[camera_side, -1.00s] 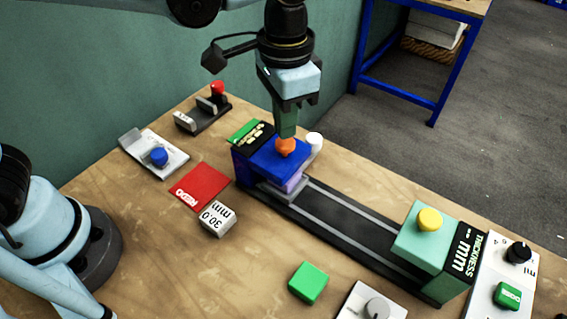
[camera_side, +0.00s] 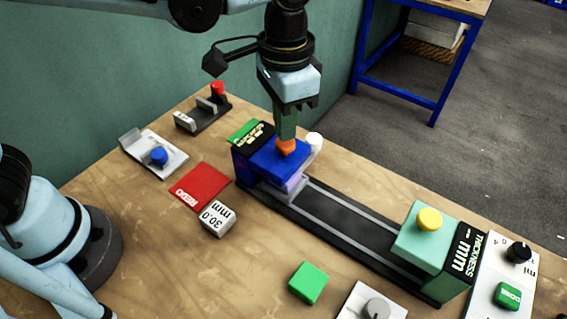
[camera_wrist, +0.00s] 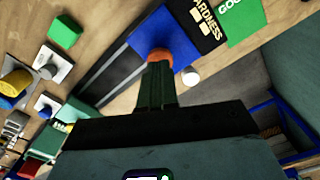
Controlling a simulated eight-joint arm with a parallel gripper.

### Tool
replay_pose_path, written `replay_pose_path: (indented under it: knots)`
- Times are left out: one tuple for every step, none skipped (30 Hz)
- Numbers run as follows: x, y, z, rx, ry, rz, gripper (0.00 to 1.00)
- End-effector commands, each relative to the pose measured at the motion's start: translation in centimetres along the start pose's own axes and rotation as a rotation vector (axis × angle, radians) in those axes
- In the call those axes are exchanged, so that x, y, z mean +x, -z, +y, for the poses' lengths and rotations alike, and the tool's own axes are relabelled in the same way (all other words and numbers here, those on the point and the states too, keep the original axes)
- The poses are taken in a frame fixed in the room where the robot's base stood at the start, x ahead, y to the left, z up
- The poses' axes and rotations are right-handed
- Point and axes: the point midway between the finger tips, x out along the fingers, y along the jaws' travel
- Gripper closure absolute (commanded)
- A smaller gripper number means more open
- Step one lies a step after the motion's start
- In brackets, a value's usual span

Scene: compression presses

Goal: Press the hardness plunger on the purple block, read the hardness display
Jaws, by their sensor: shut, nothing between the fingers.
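The blue hardness press (camera_side: 268,157) stands at the far end of a dark rail, with an orange plunger (camera_side: 287,147) on top. The purple block (camera_side: 291,184) shows partly under the press head, on the rail's carriage. My gripper (camera_side: 287,136) is shut and empty, its fingertips on top of the orange plunger. The wrist view also shows the fingertips (camera_wrist: 157,66) against the orange plunger (camera_wrist: 160,56). The black hardness display (camera_side: 251,139) is behind the press head; its upside-down lettering is too small to read in the side view.
A teal thickness press (camera_side: 424,248) with a yellow plunger stands at the rail's near end. A red REDO pad (camera_side: 198,186), a white 30.0 mm block (camera_side: 216,218) and a green block (camera_side: 308,283) lie on the table. A white knob (camera_side: 315,141) is close right of my gripper.

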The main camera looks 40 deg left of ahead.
Motion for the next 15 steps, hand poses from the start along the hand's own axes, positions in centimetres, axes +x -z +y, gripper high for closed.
replay_pose_path:
  knots:
    - [0.08, 0.01, 0.00, 0.000, 0.000, 0.000, 1.00]
    - [0.13, 0.01, 0.00, 0.000, 0.000, 0.000, 1.00]
    - [0.19, 0.01, 0.00, 0.000, 0.000, 0.000, 1.00]
    - [0.23, 0.01, 0.00, 0.000, 0.000, 0.000, 1.00]
    - [0.27, 0.01, 0.00, 0.000, 0.000, 0.000, 1.00]
    - [0.33, 0.01, 0.00, 0.000, 0.000, 0.000, 1.00]
    - [0.37, 0.00, 0.00, 0.000, 0.000, 0.000, 1.00]
    - [0.41, 0.00, 0.00, 0.000, 0.000, 0.000, 1.00]
    - [0.47, 0.01, 0.00, 0.000, 0.000, 0.000, 1.00]
    - [0.51, 0.01, 0.00, 0.000, 0.000, 0.000, 1.00]
    - [0.55, 0.01, 0.00, 0.000, 0.000, 0.000, 1.00]
    - [0.60, 0.01, 0.00, 0.000, 0.000, 0.000, 1.00]
    - [0.64, 0.01, 0.00, 0.000, 0.000, 0.000, 1.00]
    - [0.67, 0.01, 0.00, 0.000, 0.000, 0.000, 1.00]
    - [0.73, 0.01, 0.00, 0.000, 0.000, 0.000, 1.00]
